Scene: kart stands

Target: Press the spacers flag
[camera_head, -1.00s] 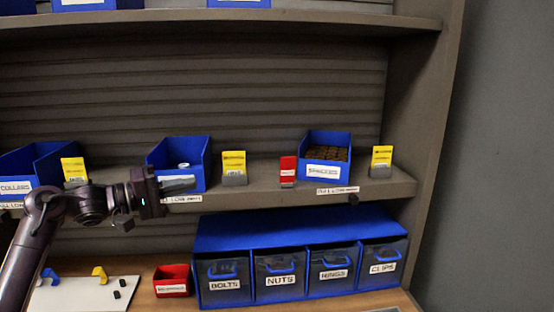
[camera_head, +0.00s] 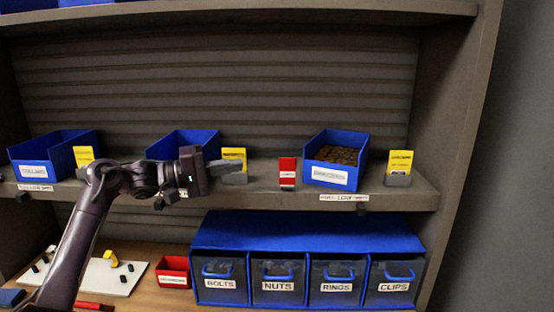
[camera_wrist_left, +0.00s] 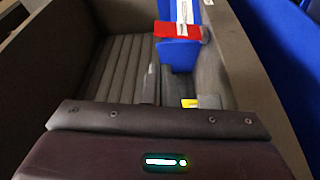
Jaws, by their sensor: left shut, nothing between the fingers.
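The blue spacers bin (camera_head: 331,174), full of small brown pieces, stands on the middle shelf. A red flag (camera_head: 287,172) stands just left of it and a yellow flag (camera_head: 399,165) in a grey holder just right. Their writing is too small to read. My left gripper (camera_head: 238,165) is shut and empty, pointing right in front of the yellow flag (camera_head: 234,154) beside the middle bin, short of the red flag. My right gripper is out of view.
The middle blue bin (camera_head: 190,139) is partly behind my left arm. Another blue bin (camera_head: 43,165) is further left. Below the shelf (camera_head: 405,199) stand blue-framed drawers (camera_head: 308,231) and a small red bin (camera_head: 173,270). Space above the spacers bin is clear.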

